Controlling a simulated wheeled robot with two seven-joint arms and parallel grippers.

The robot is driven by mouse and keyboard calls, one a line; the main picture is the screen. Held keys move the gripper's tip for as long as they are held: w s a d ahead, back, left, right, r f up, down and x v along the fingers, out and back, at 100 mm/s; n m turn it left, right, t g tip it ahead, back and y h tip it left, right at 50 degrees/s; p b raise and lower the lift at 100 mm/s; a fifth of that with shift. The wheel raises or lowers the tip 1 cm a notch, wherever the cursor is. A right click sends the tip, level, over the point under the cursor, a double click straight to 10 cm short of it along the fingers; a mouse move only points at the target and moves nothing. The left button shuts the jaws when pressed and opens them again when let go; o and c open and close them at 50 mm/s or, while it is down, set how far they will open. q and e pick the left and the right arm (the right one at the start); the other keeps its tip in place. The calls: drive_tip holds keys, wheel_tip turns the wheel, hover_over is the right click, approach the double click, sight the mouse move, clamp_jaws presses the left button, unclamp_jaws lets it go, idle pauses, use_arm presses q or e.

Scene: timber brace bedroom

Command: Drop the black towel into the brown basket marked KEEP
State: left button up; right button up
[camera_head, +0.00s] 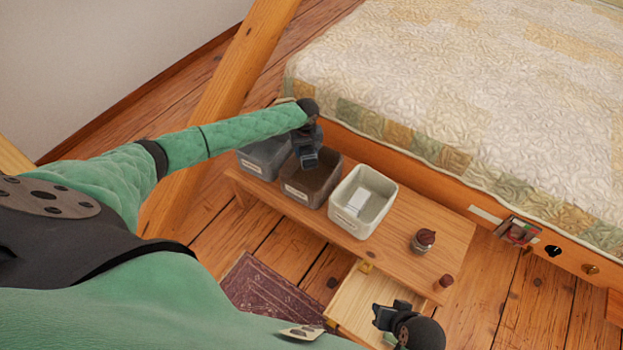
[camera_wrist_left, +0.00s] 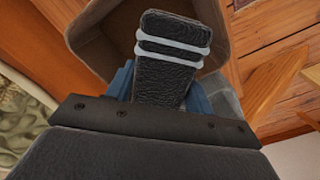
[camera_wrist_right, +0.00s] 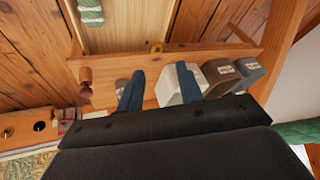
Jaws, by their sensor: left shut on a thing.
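The black towel (camera_wrist_left: 172,60), a rolled dark bundle with two pale bands, is between the blue fingers of my left gripper in the left wrist view. My left gripper (camera_head: 309,152) is shut on it, above the brown basket (camera_head: 322,184). The open basket (camera_wrist_left: 92,42) also shows behind the towel in the left wrist view. Its pale front label is too small to read. In the right wrist view my right gripper (camera_wrist_right: 160,88) is open and empty. In the head view it is at the lower right, over the drawer.
A grey basket (camera_head: 257,163) and a white basket (camera_head: 345,222) flank the brown one on the wooden bench (camera_head: 452,228). An open drawer (camera_head: 350,311) holds a green-and-white bundle (camera_wrist_right: 90,12). The bed (camera_head: 450,90) is behind.

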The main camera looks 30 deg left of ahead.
use_arm(q)
drive_tip(key=shift+f, duration=0.25)
use_arm(e)
drive_tip(key=shift+x, duration=0.95)
drive_tip(key=shift+s, duration=0.2)
use_arm(q)
drive_tip(key=o, duration=1.1)
drive_tip(key=shift+r, duration=0.1)
wheel_tip(320, 180, up, 8)
drive_tip(key=shift+f+b, duration=0.25)
drive_tip(key=shift+b, duration=0.1)
use_arm(e)
drive_tip(key=shift+f, duration=0.7)
drive_tip(key=shift+w+r, duration=0.1)
drive_tip(key=shift+r, duration=0.05)
